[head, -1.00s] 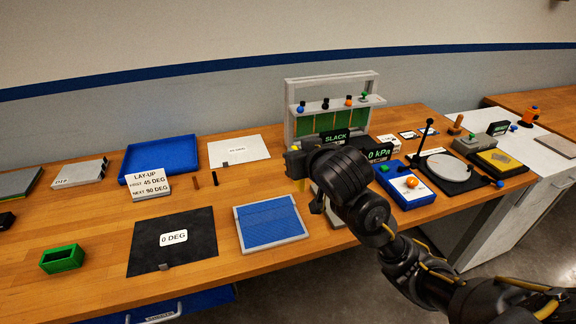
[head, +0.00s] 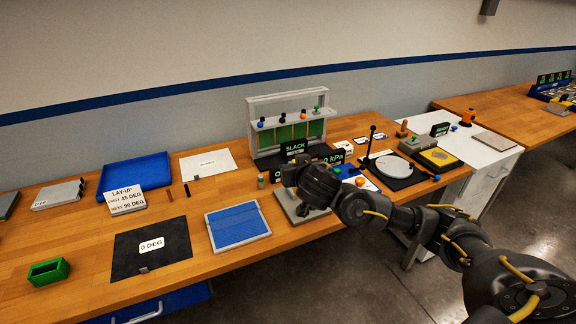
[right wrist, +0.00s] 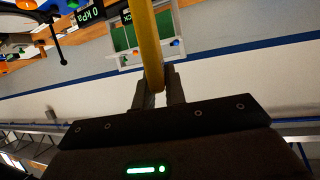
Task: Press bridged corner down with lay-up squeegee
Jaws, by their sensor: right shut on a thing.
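My right gripper (head: 287,173) is in the middle of the head view, above or beside a grey plate (head: 291,212) on the bench. In the right wrist view its fingers (right wrist: 157,92) are shut on a yellow bar-like thing (right wrist: 146,40), which may be the lay-up squeegee. Its working edge is out of that view, and my gripper hides it in the head view. My arm covers part of the grey plate. I cannot make out a bridged corner. My left gripper is not in view.
A blue sheet in a pale frame (head: 238,228) and a black "0 DEG" sheet (head: 128,256) lie to the left. The "SLACK" display (head: 294,147) and a grey rack (head: 251,130) stand behind my gripper. A turntable (head: 394,170) is to the right. Bare wood (head: 90,228) shows at the left.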

